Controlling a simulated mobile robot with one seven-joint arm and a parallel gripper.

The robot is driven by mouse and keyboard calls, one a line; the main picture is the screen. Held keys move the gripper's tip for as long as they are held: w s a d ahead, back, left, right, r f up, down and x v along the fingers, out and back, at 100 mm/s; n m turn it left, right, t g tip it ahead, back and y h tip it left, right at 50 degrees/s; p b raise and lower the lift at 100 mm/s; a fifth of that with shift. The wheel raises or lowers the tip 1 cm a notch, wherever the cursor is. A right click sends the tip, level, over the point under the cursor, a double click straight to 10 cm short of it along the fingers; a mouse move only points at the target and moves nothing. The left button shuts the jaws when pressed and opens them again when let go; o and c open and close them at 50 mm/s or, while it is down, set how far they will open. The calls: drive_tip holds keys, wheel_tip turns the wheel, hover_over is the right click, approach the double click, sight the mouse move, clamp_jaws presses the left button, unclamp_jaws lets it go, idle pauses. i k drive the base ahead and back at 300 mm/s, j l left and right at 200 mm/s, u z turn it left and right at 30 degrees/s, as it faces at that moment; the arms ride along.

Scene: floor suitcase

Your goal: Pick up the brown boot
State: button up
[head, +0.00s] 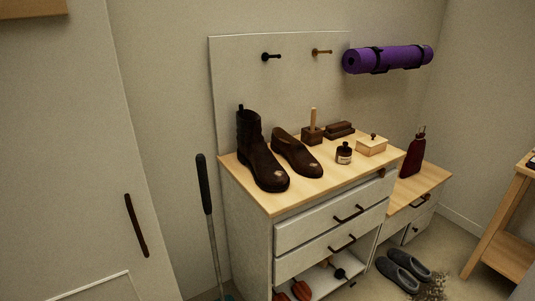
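A tall dark brown boot (258,152) stands upright on the wooden top of a white dresser (271,203), near its left edge. Its shaft is at the back and its toe points toward the front right. A lower dark brown shoe (296,153) stands just right of it, close beside the boot. My gripper is not in view, and nothing is seen touching the boot.
Right on the dresser are a brush holder (312,133), a dark bottle (344,154), a wooden box (371,146) and dark blocks (339,130). Behind is a panel with pegs (271,57). A long-handled tool (206,195) stands left. Grey slippers (402,271) lie on the floor.

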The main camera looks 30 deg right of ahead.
sight(253, 152)
drive_tip(key=z, duration=0.85)
